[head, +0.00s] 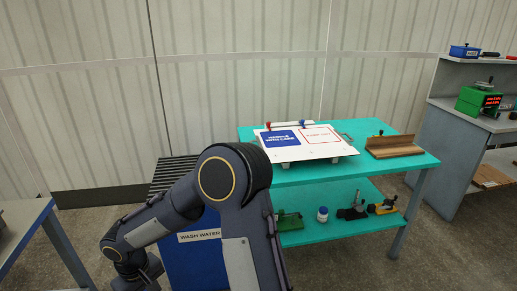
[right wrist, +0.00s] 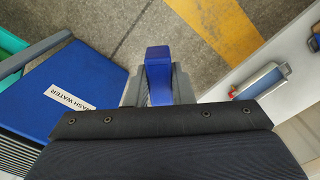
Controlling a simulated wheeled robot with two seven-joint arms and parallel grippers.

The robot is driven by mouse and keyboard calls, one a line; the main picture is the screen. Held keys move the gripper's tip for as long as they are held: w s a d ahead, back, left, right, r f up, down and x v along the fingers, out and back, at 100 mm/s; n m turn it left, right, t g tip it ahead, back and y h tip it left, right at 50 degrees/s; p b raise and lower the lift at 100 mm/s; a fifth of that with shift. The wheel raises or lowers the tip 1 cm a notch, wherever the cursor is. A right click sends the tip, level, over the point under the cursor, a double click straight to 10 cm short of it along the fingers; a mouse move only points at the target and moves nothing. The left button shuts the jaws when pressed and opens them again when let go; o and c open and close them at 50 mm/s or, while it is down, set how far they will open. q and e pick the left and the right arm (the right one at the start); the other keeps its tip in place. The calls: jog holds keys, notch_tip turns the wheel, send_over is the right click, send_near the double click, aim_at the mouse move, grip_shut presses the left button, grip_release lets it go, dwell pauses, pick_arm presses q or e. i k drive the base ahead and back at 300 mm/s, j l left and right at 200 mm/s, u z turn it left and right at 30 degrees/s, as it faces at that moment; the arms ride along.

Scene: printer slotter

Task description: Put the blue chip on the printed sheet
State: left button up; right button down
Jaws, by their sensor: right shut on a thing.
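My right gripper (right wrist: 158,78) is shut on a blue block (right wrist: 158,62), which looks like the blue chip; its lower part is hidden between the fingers. In the right wrist view it hangs over the grey floor. In the head view a white board or sheet (head: 337,149) lies on the teal table (head: 400,164). It bears a blue printed panel with white lettering (head: 282,138) and a red-outlined panel (head: 320,136). Which part is the printed sheet, I cannot tell. My left gripper is not in view.
A blue wash water bin (head: 200,254) stands left of the table and shows in the right wrist view (right wrist: 75,80). A brown tray (head: 394,147) sits right of the board. Tools and a small jar (head: 322,214) fill the lower shelf. A grey bench (head: 452,150) stands right.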

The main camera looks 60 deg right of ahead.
aim_at(308, 148)
jog(key=l+z, duration=0.2)
jog(key=l, duration=0.3)
jog(key=i+l+z, duration=0.2)
jog(key=l, duration=0.25)
jog(key=l+z, duration=0.25)
jog(key=l, duration=0.25)
jog(key=i+l+z, duration=0.2)
jog(key=l, duration=0.2)
jog(key=l+z, duration=0.2)
jog(key=l, duration=0.25)
jog(key=i, duration=0.05)
